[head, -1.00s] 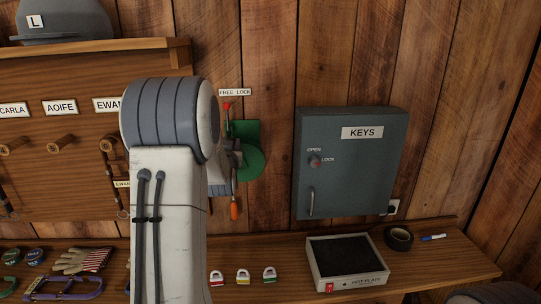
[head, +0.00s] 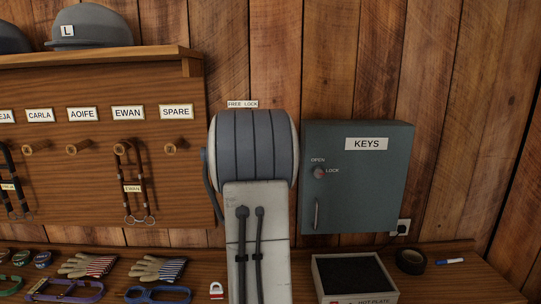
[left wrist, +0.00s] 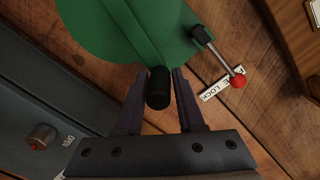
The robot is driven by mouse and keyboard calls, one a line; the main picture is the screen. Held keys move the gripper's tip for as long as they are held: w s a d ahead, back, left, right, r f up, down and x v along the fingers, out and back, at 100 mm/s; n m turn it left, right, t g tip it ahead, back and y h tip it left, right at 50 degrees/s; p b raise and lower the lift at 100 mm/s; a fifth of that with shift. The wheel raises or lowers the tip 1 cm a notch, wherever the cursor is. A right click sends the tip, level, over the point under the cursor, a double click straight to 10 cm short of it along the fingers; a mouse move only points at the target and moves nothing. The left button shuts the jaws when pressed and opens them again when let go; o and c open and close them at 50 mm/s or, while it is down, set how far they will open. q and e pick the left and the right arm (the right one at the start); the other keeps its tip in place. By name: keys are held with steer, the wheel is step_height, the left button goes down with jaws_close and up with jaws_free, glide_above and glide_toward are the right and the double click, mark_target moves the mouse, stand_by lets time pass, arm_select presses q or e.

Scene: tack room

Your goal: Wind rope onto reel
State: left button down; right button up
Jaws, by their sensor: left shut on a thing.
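The green reel (left wrist: 120,35) fills the top of the left wrist view, mounted on the wood wall. A black crank knob (left wrist: 158,88) stands out from it. My left gripper (left wrist: 157,78) is shut on this knob, one finger on each side. A lever with a red ball tip (left wrist: 239,81) sits beside the reel, over the FREE LOCK label (left wrist: 222,84); I cannot tell which word it points to. In the head view my left arm hides the reel, the knob and the fingers. No rope is clearly visible. My right gripper is out of view.
The grey KEYS cabinet (head: 357,190) is close on the right of my arm. The peg board (head: 90,195) with hanging tack is on the left.

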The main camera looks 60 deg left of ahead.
arm_select(q)
steer(key=shift+s+f, duration=0.15)
steer(key=shift+f, duration=0.1)
steer(key=c, duration=0.6)
jaws_free()
steer(key=shift+a, duration=0.15)
steer(key=shift+r, duration=0.15)
steer(key=b+v, duration=0.3)
steer(key=v, duration=0.7)
steer(key=shift+d, duration=0.3)
